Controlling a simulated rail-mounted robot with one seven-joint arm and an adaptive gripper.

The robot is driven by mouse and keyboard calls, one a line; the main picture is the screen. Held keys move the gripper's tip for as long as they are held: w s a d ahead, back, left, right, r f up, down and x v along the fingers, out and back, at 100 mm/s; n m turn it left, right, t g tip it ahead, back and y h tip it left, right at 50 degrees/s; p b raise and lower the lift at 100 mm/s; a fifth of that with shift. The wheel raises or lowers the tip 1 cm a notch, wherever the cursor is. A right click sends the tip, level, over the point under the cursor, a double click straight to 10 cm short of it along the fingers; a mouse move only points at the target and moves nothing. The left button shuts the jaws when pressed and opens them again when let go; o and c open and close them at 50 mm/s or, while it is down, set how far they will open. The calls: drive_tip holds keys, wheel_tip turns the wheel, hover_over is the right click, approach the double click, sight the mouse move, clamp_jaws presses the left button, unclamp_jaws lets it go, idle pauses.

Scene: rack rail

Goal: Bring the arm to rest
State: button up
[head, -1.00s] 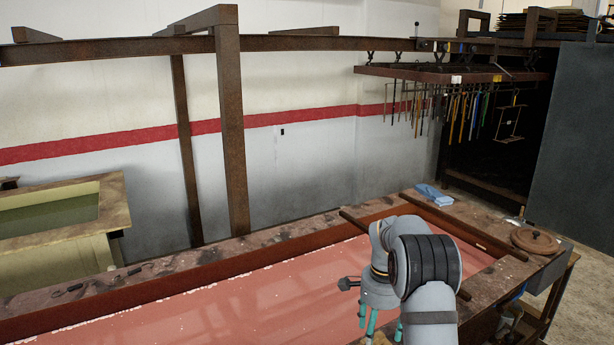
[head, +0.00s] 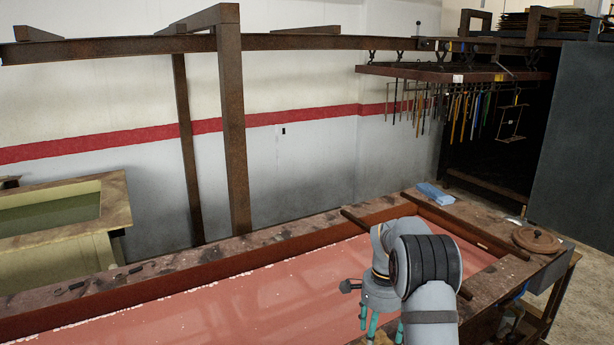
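My arm (head: 428,268) reaches up from the bottom edge of the head view, right of centre, in front of the long tank. My gripper (head: 386,328) points down at the bottom of the view. Its teal fingers show partly below the grey wrist. The fingertips are cut off or hidden, so I cannot tell how far apart they are or whether anything is between them.
The tank of reddish liquid (head: 230,300) has a wide, stained rim. A blue cloth (head: 434,193) and a round brown lid (head: 537,240) lie on its right end. A rack with hanging rods (head: 455,75) hangs from the overhead rail (head: 300,43). A greenish vat (head: 115,205) stands left.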

drive_tip(key=shift+f, duration=1.05)
wheel_tip(320, 180, up, 12)
drive_tip(key=p, duration=0.1)
wheel_tip(320, 180, down, 13)
drive_tip(key=shift+f+b, duration=0.15)
drive_tip(key=shift+b, duration=0.45)
drive_tip(key=r, duration=0.4)
drive_tip(key=shift+w+r, duration=0.2)
drive_tip(key=s+d+r+b, duration=0.2)
drive_tip(key=s+d+r, duration=0.55)
drive_tip(key=d, duration=0.25)
drive_tip(key=shift+m, duration=0.3)
drive_tip(key=w+a+f+p, duration=0.2)
drive_tip(key=a+p, duration=0.1)
drive_tip(key=w+a+f+p, duration=0.2)
drive_tip(key=a+p, duration=0.1)
drive_tip(key=w+a+f+p, duration=0.2)
drive_tip(key=a+p, duration=0.1)
drive_tip(key=shift+w+a+f, duration=0.35)
drive_tip(key=shift+w+f, duration=0.05)
drive_tip(key=f+p, duration=0.1)
drive_tip(key=f, duration=0.2)
drive_tip(key=shift+w+a+f+p, duration=0.15)
drive_tip(key=shift+a+f+p, duration=0.1)
drive_tip(key=shift+p, duration=0.1)
drive_tip(key=shift+f, duration=0.55)
drive_tip(key=shift+d, duration=0.1)
